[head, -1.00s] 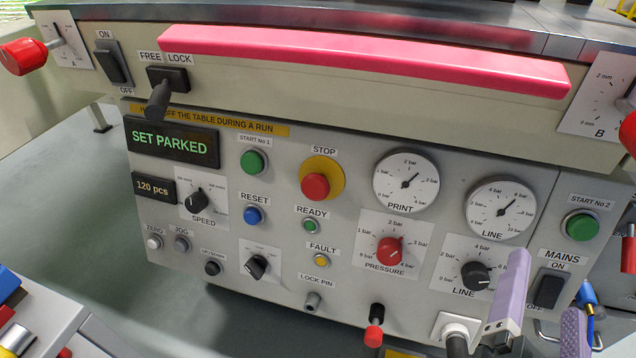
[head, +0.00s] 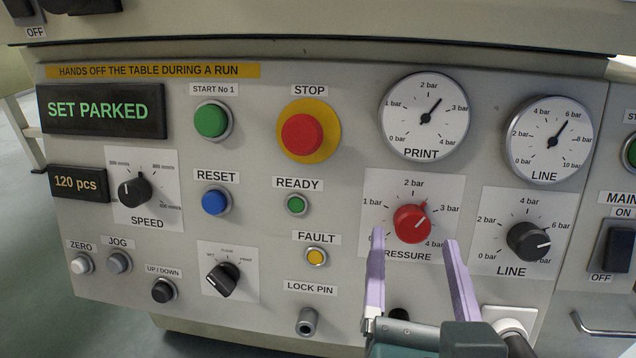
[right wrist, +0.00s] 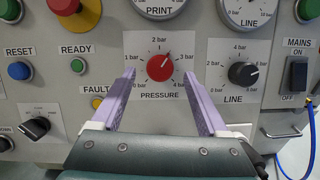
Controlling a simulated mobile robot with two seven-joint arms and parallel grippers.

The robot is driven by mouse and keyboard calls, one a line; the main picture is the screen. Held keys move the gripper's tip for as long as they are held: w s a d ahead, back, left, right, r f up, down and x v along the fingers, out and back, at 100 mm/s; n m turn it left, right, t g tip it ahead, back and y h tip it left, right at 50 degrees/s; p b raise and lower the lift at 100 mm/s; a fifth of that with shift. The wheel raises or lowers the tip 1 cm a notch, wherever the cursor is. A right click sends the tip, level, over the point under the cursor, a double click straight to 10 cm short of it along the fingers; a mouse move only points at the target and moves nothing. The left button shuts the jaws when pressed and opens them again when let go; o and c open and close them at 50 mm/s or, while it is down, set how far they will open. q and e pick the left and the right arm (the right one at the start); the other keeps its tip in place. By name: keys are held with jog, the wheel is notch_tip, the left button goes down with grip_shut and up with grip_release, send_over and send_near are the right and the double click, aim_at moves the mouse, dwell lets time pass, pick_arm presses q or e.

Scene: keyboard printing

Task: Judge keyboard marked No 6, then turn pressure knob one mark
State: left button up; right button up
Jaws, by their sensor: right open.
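The red pressure knob (head: 412,224) sits on its white scale plate, marked 0 to 4 bar. Its pointer aims up and right, between 2 and 3 bar. It also shows in the right wrist view (right wrist: 160,67). My right gripper (head: 412,240) is open and empty, with its lilac fingers in front of the plate, one on each side below the knob. In the right wrist view the fingers (right wrist: 163,75) frame the knob with clear gaps; contact does not show. The print gauge (head: 425,117) needle points between 2 and 3 bar. No keyboard and no left gripper are in view.
The black line knob (head: 529,241) is close right of the fingers. The line gauge (head: 547,139) is above it. The red stop button (head: 302,135) and yellow fault button (head: 316,256) are left. The lock pin (head: 307,321) sits low. The display (head: 101,110) reads SET PARKED.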

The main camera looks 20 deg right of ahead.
aim_at(412, 224)
jog(key=shift+x, duration=1.45)
grip_shut()
